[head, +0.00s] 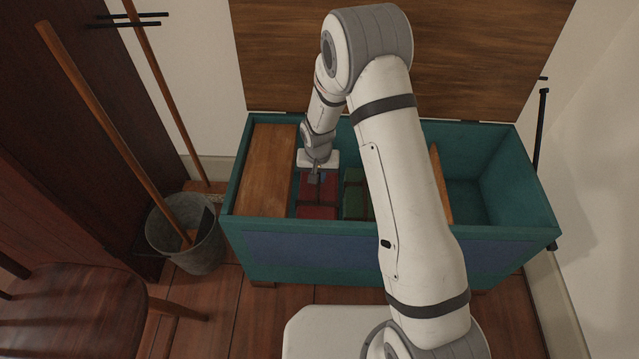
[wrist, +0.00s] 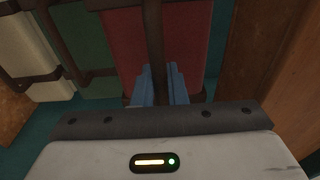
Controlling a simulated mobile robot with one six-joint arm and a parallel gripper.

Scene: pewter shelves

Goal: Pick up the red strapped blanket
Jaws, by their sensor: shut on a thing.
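The red strapped blanket (head: 318,209) is inside the teal chest, between a wooden board on its left and a green strapped blanket on its right in the head view. In the wrist view the red blanket (wrist: 190,50) has a dark strap (wrist: 153,40) running along its middle. My gripper (wrist: 160,84) reaches down into the chest, its blue fingers on either side of the strap and shut on it. In the head view my gripper (head: 315,178) is at the red blanket's far part. I cannot tell whether the blanket is clear of the chest floor.
The teal chest (head: 390,228) stands open, its wooden lid (head: 270,60) raised behind. A green blanket (head: 356,198) lies beside the red one; a pale strapped one (wrist: 28,55) shows further left in the wrist view. A bucket (head: 190,245) and chair (head: 70,305) stand left.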

